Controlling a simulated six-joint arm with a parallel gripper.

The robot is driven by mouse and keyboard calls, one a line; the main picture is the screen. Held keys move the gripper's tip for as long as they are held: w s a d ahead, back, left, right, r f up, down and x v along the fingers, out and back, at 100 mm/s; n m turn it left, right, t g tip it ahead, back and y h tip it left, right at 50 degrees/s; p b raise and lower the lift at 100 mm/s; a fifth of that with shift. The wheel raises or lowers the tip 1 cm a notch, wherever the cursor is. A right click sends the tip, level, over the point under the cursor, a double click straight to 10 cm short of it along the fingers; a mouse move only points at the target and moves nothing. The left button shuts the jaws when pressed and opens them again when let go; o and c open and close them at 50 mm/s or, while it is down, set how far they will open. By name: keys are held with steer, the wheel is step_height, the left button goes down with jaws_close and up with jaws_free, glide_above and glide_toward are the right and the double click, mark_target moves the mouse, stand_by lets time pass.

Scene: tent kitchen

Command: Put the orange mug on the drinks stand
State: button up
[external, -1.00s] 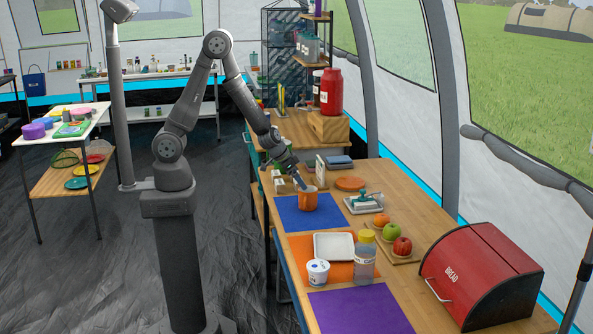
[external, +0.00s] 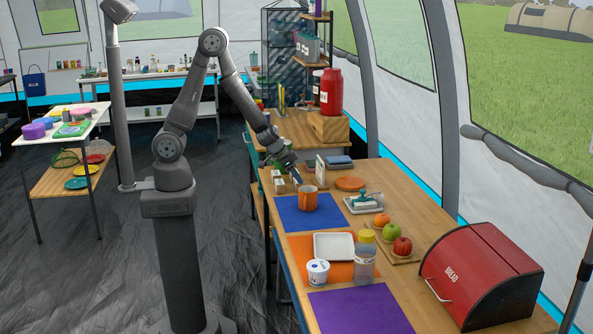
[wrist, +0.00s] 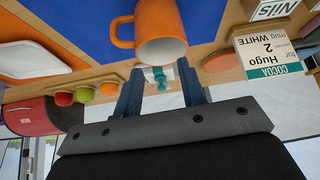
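The orange mug (external: 307,202) stands upright on the blue mat (external: 291,215). In the wrist view the mug (wrist: 162,38) is just beyond my fingertips, with its handle to the left. My gripper (external: 298,181) is above and behind the mug, at its far left side. In the wrist view its two fingers (wrist: 160,88) are apart, with nothing held between them. No drinks stand is clearly labelled; a wooden block (external: 328,127) at the back of the table carries a red container (external: 331,92).
A butter dish (external: 363,204), a fruit board (external: 408,257), a white tray (external: 333,246), a clear jar (external: 364,262) and a red bread bin (external: 484,272) are on the table. The purple mat (external: 360,310) is bare.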

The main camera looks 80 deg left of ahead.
step_height(320, 180, up, 6)
steer(key=n+g, duration=0.6)
steer(key=n, duration=1.4)
glide_above(305, 201)
steer(key=f, duration=1.2)
steer(key=shift+w+a, duration=0.2)
steer(key=shift+a, duration=0.05)
steer(key=shift+s+d+f, duration=0.1)
steer(key=shift+s+f, duration=0.05)
steer(key=shift+f, duration=2.5)
steer(key=shift+c, duration=0.3)
